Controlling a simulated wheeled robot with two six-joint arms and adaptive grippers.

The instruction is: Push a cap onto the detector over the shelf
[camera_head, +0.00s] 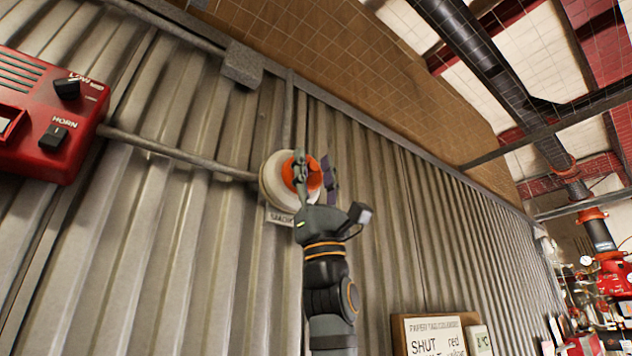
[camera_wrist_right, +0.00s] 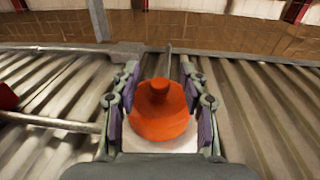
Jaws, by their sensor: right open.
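The detector (camera_head: 270,186) is a round white-grey disc on the corrugated wall. An orange cap (camera_head: 301,174) sits against its face; whether it is fully seated I cannot tell. My right gripper (camera_head: 314,168) is open, with one finger on each side of the cap. In the right wrist view the orange cap (camera_wrist_right: 160,112) is between the open fingers (camera_wrist_right: 159,76), and a pale part of the detector shows below it. Any contact between the fingers and the cap is hard to tell. My left gripper is not in view.
A conduit (camera_head: 180,154) runs from a red alarm box (camera_head: 45,115) to the detector. A grey junction box (camera_head: 242,65) is above. A small label (camera_head: 279,217) is under the detector. A framed sign (camera_head: 436,335) is low on the right. The wall right of the gripper is clear.

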